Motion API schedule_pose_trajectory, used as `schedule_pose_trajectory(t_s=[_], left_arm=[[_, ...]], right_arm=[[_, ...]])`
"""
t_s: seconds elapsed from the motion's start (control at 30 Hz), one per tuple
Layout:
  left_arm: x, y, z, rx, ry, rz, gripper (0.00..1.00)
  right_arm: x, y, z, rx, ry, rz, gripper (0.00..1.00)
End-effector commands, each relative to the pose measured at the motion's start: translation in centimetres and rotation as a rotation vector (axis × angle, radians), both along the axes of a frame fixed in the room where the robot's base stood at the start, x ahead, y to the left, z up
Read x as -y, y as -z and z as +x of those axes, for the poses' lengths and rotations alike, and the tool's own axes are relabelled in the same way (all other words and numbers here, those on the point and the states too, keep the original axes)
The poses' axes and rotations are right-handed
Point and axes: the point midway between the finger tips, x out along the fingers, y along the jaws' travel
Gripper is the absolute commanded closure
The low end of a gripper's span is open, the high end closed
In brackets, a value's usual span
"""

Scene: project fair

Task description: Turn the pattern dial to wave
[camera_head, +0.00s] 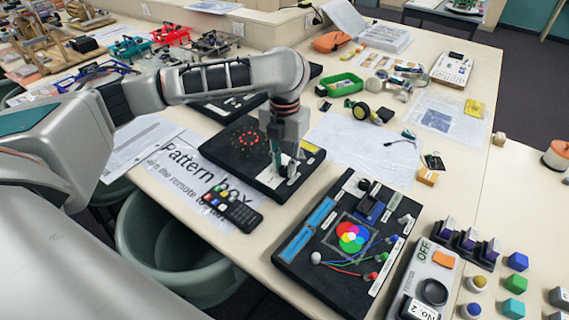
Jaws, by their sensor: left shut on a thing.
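The pattern box (235,158) is a flat black board left of the picture's middle, with a ring of lit red dots (248,139) on it. My left gripper (283,164) comes down over the board's right part, pointing downward. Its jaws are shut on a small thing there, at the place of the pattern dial. The dial is mostly hidden by the fingers, and its setting cannot be read. A white label lies beside the fingertips. My right gripper is not in view.
A black remote (232,207) lies on the "Pattern box" sheet (185,160) in front. A board with coloured discs (307,264) stands at the front right. A grey bin (140,240) stands below the table edge.

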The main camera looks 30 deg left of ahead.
Motion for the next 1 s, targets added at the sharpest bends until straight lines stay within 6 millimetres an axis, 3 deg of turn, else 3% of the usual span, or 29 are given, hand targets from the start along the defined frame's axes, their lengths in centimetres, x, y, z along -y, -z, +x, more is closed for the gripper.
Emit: schedule_pose_trajectory(t_s=[0.77,0.8,0.83,1.0], left_arm=[[0.0,-0.03,0.01,0.0,0.098,0.0,1.0],[0.0,-0.03,0.01,0.0,0.098,0.0,0.69],[0.0,-0.02,0.01,0.0,0.098,0.0,0.62],[0.01,-0.02,0.01,0.0,0.098,0.0,0.62]], right_arm=[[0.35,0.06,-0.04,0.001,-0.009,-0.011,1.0],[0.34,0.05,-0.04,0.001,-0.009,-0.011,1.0],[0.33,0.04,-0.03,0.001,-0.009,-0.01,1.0],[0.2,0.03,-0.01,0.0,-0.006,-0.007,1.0]])
